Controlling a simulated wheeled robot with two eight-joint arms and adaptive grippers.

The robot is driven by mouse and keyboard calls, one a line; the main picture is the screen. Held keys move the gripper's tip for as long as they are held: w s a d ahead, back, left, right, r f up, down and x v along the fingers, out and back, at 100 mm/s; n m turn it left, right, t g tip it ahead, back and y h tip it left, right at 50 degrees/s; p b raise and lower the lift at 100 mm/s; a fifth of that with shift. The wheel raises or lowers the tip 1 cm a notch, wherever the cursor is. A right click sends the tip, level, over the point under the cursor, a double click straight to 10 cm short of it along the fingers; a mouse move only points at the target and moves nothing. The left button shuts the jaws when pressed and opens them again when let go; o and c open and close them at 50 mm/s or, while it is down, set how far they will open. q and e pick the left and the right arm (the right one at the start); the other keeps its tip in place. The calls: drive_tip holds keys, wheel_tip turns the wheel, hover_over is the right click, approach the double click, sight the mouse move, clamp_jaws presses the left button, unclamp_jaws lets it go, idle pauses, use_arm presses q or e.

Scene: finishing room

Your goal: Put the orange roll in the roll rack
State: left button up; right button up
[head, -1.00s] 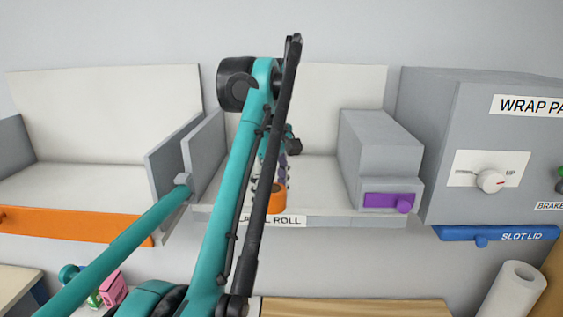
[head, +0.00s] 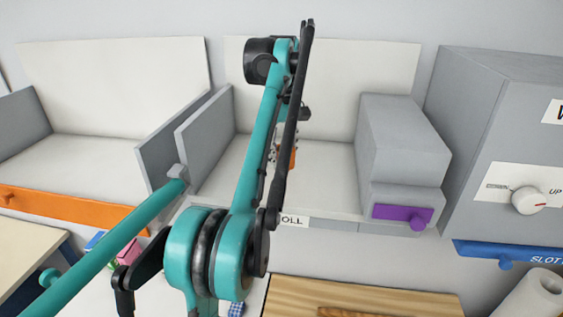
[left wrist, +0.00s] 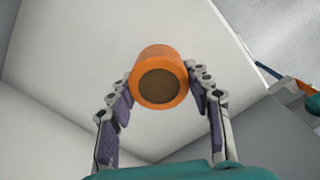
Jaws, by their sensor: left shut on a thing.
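The orange roll (left wrist: 160,78), with a brown round end, is between the two fingers of my left gripper (left wrist: 163,88) in the left wrist view. The gripper is shut on it. In the head view the roll (head: 285,158) shows only as a small orange patch behind my teal arm, in front of a white-backed bay (head: 325,185). My left gripper is mostly hidden there by the arm. The bay's front edge bears a label (head: 294,221) ending in "OLL", partly covered. I cannot tell whether the roll touches the bay. My right gripper is not in view.
A grey block with a purple drawer front (head: 402,215) bounds the bay at right. A grey side panel (head: 203,140) bounds it at left. A wooden board (head: 360,296) lies below.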

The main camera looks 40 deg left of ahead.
sight(281, 177)
use_arm(q)
drive_tip(key=shift+w+a+f, duration=0.35)
drive_tip(key=shift+w+a, duration=0.1)
drive_tip(key=shift+w, duration=0.15)
drive_tip(key=shift+w+a+f, duration=0.1)
drive_tip(key=shift+f, duration=0.05)
drive_tip(key=shift+s+f, duration=0.25)
drive_tip(key=shift+f, duration=0.05)
drive_tip(key=f, duration=0.2)
drive_tip(key=shift+s+f+p, duration=0.35)
drive_tip(key=shift+p, duration=0.05)
drive_tip(key=shift+w+f, duration=0.3)
drive_tip(key=shift+w, duration=0.05)
drive_tip(key=shift+s+f, duration=0.1)
drive_tip(key=shift+s, duration=0.1)
drive_tip(key=o, duration=1.1)
drive_tip(key=shift+o, duration=0.5)
drive_tip(key=shift+w, duration=0.1)
